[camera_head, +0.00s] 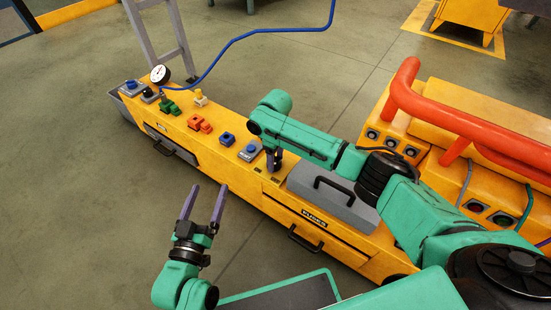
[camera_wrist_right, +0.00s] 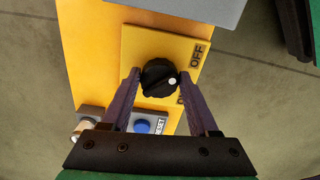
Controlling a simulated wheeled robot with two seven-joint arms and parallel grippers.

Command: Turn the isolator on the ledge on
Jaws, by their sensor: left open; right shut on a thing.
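The isolator (camera_wrist_right: 156,76) is a round black knob on a yellow plate (camera_wrist_right: 140,45) in the right wrist view. Its white dot faces right, between the OFF lettering at the upper right and the ON lettering, which a finger partly covers. My right gripper (camera_wrist_right: 160,78) is shut on the knob, with a dark purple finger on each side. In the head view, my right gripper (camera_head: 273,160) points down onto the orange ledge (camera_head: 232,165) and hides the knob. My left gripper (camera_head: 205,190) is open and empty, in front of the ledge over the floor.
A grey block with a blue RESET button (camera_wrist_right: 142,126) sits beside the plate. Along the ledge are another blue button (camera_head: 227,139), an orange valve (camera_head: 199,124), a green valve (camera_head: 169,106) and a gauge (camera_head: 160,74). A grey box (camera_head: 335,198) stands right of my right gripper.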

